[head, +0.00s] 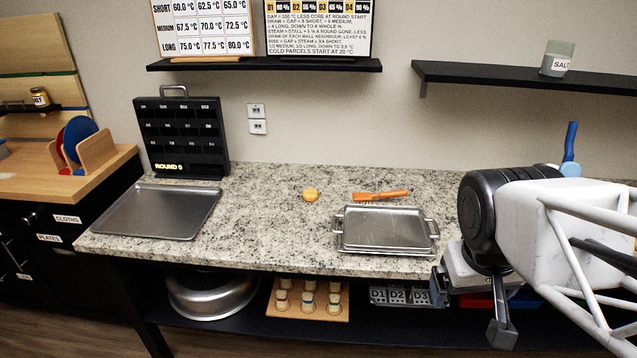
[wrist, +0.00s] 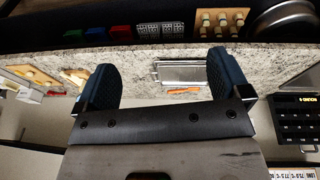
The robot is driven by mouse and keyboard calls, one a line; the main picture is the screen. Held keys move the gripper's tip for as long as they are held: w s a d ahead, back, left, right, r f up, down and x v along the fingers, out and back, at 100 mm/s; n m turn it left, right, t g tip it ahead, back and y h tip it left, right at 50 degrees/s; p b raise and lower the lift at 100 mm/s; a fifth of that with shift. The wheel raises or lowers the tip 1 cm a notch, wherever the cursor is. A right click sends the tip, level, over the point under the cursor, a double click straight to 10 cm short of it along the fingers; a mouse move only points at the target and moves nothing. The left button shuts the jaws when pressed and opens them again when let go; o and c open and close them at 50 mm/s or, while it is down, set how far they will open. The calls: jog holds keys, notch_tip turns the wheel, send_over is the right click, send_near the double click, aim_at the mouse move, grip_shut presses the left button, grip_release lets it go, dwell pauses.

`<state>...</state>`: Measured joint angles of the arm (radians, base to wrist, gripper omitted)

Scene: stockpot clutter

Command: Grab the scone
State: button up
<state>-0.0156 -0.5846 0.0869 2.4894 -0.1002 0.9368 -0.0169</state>
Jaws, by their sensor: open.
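The scone (head: 310,194) is a small round golden-orange piece on the speckled granite counter (head: 270,235), left of the orange-handled brush (head: 380,195) in the head view. I cannot make it out in the wrist view, where a finger may cover it. My gripper (head: 472,312) hangs at the right, by the counter's front edge, well apart from the scone. In the wrist view my gripper (wrist: 163,68) has its two dark blue fingers spread wide, with nothing held between them.
Stacked metal trays (head: 385,230) with handles lie right of the scone toward the front. A flat baking tray (head: 160,211) and black board (head: 182,135) stand left. A shelf (head: 530,77) overhangs the back right. Counter around the scone's left and front is clear.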

jog(key=w+a+f+n+t+h, duration=0.15)
jog(key=w+n, duration=0.35)
jog(key=w, duration=0.7)
jog(key=w+a+f+n+t+h, duration=0.1)
jog(key=w+a+n+h, duration=0.3)
jog(key=w, duration=0.8)
jog(key=w+a+f+n+t+h, duration=0.1)
jog(key=w+a+f+n, duration=0.1)
jog(key=w+n, duration=0.65)
jog(key=n+t+y, duration=0.2)
jog(key=n+t, duration=0.5)
jog(key=n, duration=0.6)
send_near(309, 193)
jog(key=x, duration=0.3)
jog(key=shift+w+r, duration=0.1)
jog(key=shift+w, duration=0.15)
jog(key=shift+w+d+g, duration=0.1)
jog(key=shift+d+g, duration=0.05)
jog(key=shift+g, duration=0.1)
jog(key=shift+x, duration=1.2)
